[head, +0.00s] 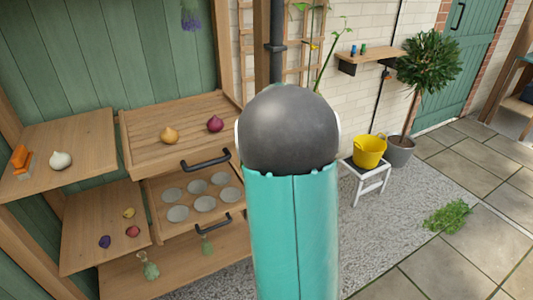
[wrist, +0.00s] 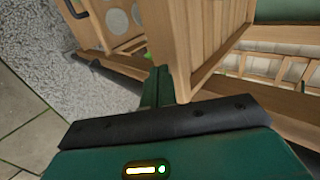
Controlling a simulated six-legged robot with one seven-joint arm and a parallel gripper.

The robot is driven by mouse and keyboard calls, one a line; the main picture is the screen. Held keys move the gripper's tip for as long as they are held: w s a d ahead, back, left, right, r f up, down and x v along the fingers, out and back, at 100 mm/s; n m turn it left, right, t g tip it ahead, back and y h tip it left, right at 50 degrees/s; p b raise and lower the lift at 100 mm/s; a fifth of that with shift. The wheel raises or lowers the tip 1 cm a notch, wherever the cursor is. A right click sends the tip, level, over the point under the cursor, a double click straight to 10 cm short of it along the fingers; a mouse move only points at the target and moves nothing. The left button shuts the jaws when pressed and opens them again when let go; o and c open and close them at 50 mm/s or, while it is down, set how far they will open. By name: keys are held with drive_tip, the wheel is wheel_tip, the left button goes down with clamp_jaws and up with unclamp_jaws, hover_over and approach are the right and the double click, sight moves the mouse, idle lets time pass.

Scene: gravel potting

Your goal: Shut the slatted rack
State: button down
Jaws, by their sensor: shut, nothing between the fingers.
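The slatted rack (head: 150,118) is a wooden tray, pulled out from the shelving at left centre in the head view. A yellow onion (head: 169,134) and a red onion (head: 215,123) lie on it. A black handle (head: 205,160) is on its front. In the wrist view, slatted wood that looks like the rack (wrist: 215,40) rises close beside my gripper (wrist: 157,84). My gripper's fingers are shut and empty, near the lower corner of that wood; I cannot tell whether they touch it. In the head view my arm hides my gripper.
Below the rack, a drawer with several round discs (head: 172,194) also stands out, with its own black handle (head: 213,224). Side shelves hold a garlic bulb (head: 60,160) and small bulbs. A yellow bucket (head: 369,152) sits on a white stool (head: 366,180). Gravel (head: 390,240) at right is open.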

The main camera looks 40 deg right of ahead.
drive_tip(key=w, duration=0.2)
drive_tip(key=w+d, duration=0.1)
drive_tip(key=w, duration=0.2)
drive_tip(key=w+d, duration=0.1)
drive_tip(key=w, duration=0.1)
drive_tip(key=shift+w+d, duration=0.1)
drive_tip(key=shift+w, duration=0.1)
drive_tip(key=shift+w+d, duration=0.1)
drive_tip(key=shift+w, duration=0.2)
drive_tip(key=shift+w+r, duration=0.1)
drive_tip(key=shift+r, duration=0.05)
drive_tip(key=shift+w, duration=0.15)
